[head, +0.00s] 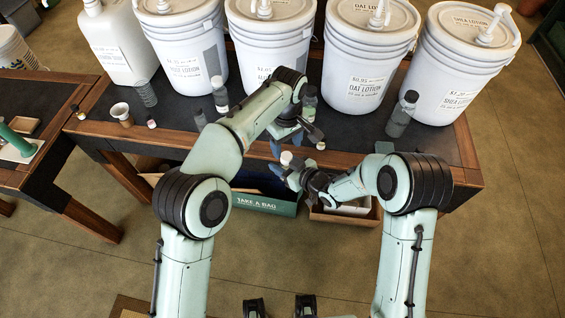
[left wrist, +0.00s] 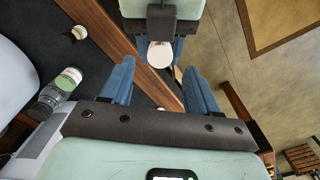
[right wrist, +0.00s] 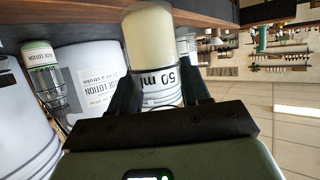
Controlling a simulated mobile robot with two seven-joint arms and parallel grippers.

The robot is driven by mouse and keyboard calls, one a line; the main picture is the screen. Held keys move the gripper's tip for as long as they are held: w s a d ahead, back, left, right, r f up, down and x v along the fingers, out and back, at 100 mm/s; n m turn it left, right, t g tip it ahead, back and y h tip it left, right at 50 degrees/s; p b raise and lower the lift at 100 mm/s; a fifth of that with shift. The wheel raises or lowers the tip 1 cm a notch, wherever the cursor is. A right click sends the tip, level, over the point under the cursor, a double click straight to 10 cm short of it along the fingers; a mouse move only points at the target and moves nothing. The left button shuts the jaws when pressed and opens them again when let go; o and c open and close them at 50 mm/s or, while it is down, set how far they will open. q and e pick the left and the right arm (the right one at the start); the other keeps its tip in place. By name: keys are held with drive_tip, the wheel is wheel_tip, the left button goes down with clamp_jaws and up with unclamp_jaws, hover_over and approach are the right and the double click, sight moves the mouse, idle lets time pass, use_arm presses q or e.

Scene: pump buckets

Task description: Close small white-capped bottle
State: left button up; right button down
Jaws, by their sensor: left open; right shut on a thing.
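My right gripper (head: 290,172) is shut on a small bottle with a whitish cap (head: 286,157) and holds it up in front of the table edge. I cannot tell how tight the cap is. My left gripper (head: 286,146) is open, close above the bottle. In the left wrist view the round cap (left wrist: 160,53) shows just beyond the gap between the blue fingers (left wrist: 160,85), which look apart from it.
Several white pump buckets (head: 370,55) line the dark table (head: 350,145) behind. Below the edge are a "take a bag" box (head: 255,203) and a cardboard box (head: 345,215).

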sight(286, 156)
use_arm(q)
drive_tip(key=shift+r, duration=0.1)
drive_tip(key=shift+c, duration=0.3)
drive_tip(key=shift+s+d+r, duration=0.1)
drive_tip(key=shift+d, duration=0.05)
drive_tip(key=shift+s+d+r, duration=0.1)
drive_tip(key=shift+d+r, duration=0.1)
drive_tip(key=shift+r, duration=0.2)
drive_tip(key=shift+w+a+r, duration=0.1)
drive_tip(key=shift+a+r, duration=0.1)
drive_tip(key=shift+r, duration=0.45)
drive_tip(key=shift+w+a+r, duration=0.1)
drive_tip(key=shift+a+r, duration=0.1)
drive_tip(key=shift+r, duration=0.4)
drive_tip(key=shift+f, duration=4)
